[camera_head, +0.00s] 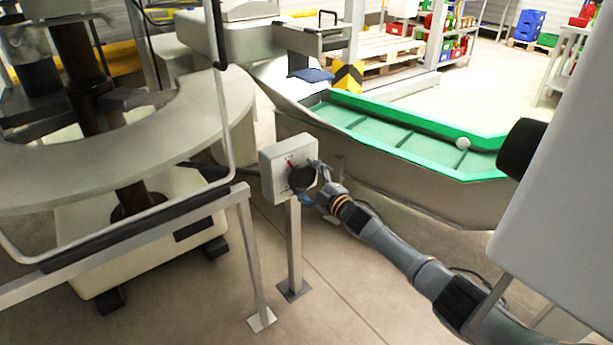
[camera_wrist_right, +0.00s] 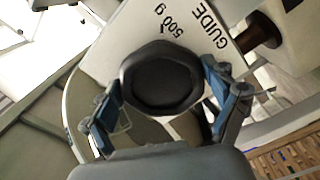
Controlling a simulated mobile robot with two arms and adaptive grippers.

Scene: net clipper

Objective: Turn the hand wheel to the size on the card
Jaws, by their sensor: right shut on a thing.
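The hand wheel (camera_head: 302,179) is a dark round knob on the front of a pale grey box (camera_head: 270,178) on a metal post. A red mark shows above the wheel in the head view. In the right wrist view the black, faceted hand wheel (camera_wrist_right: 162,78) fills the middle. The pale plate (camera_wrist_right: 130,45) behind it reads "GUIDE" and "500 g". My right gripper (camera_head: 314,184) is shut on the wheel, its blue-padded fingers (camera_wrist_right: 163,105) on either side of the rim. I cannot make out a separate card. My left gripper is not in view.
A machine with a curved grey table (camera_head: 190,125) and a thin frame stands at the left. A green-lined trough (camera_head: 400,140) holding a white ball (camera_head: 463,143) lies behind the post. A metal leg (camera_head: 255,265) stands left of the post. Floor in front is clear.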

